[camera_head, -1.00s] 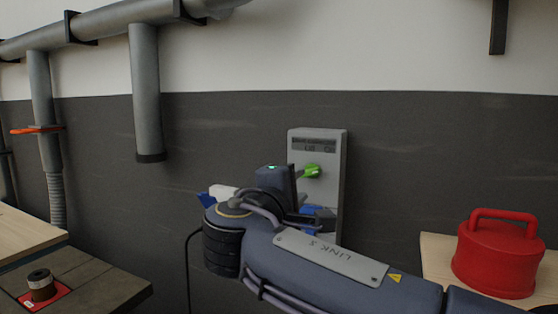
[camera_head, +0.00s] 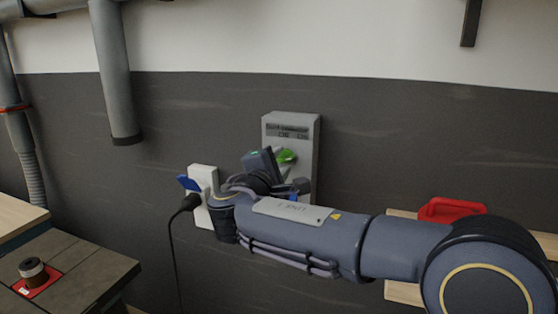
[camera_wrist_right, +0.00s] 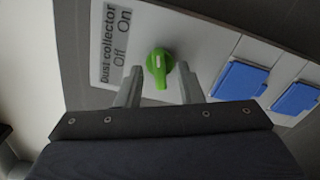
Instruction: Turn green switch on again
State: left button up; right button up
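The green switch (camera_head: 287,156) is a knob on the front of a grey box (camera_head: 291,118) on the wall. In the right wrist view the switch (camera_wrist_right: 160,62) sits beside a label reading "Dust collector", "Off" and "On". My right gripper (camera_wrist_right: 160,72) is open, with one finger on each side of the knob's handle. A small gap shows on both sides, and I cannot tell whether either finger touches it. In the head view my right wrist hides the lower part of the box and most of the fingers. My left gripper is not in view.
Blue socket covers (camera_wrist_right: 242,80) are on the same panel. A white socket (camera_head: 203,181) with a black plug and cable is left of the box. A red container (camera_head: 452,209) stands on a wooden top at right, partly behind my arm. A workbench is at lower left.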

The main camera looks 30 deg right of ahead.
jog(key=shift+w+d, duration=0.1)
grip_shut()
jog(key=shift+f+b, duration=0.2)
jog(key=shift+b, duration=0.2)
jog(key=m+b, duration=0.4)
jog(key=b, duration=0.2)
jog(key=shift+r, duration=0.15)
grip_release()
